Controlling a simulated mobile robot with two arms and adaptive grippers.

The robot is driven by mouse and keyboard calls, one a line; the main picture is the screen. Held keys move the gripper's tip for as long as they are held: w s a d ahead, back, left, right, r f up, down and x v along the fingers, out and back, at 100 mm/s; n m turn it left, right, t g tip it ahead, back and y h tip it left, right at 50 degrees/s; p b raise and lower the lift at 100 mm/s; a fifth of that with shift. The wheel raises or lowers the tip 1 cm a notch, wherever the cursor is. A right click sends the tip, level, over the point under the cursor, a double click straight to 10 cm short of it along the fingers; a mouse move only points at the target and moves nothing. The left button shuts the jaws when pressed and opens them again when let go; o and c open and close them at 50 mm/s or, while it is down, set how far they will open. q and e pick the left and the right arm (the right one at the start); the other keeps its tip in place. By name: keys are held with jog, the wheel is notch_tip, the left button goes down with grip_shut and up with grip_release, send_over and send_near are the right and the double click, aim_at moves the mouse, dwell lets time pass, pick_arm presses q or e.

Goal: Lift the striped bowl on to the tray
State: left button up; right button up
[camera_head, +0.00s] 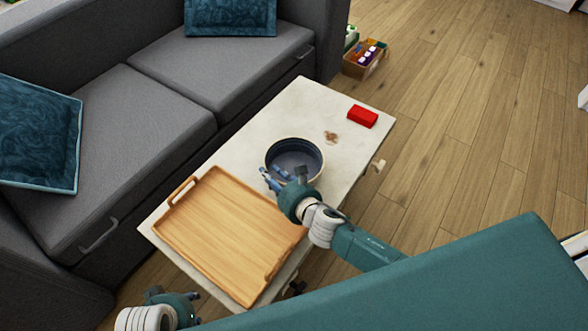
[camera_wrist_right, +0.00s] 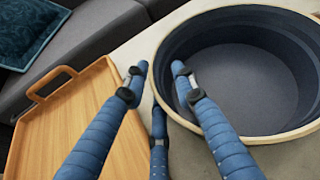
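The bowl (camera_head: 298,155), dark blue banded inside with a pale rim, stands upright on the low table beside the tray. It also fills the right of the right wrist view (camera_wrist_right: 250,78). The wooden tray (camera_head: 220,235) lies empty on the table's near end; its handle side shows in the right wrist view (camera_wrist_right: 65,130). My right gripper (camera_head: 273,178) is at the bowl's near-left rim. Its fingers (camera_wrist_right: 160,70) are apart, one over the inside of the bowl, one outside; contact is unclear. My left gripper (camera_head: 175,298) is low at bottom left, its fingertips not clearly visible.
The pale table (camera_head: 305,105) also bears a red block (camera_head: 362,116) and a small brown patch (camera_head: 330,137) beyond the bowl. A grey sofa (camera_head: 140,110) runs along the table's left side. A box of colourful items (camera_head: 365,60) stands on the floor behind. Wooden floor lies open at right.

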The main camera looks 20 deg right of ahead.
grip_shut()
dwell(0.5)
jog(key=shift+r, duration=0.25)
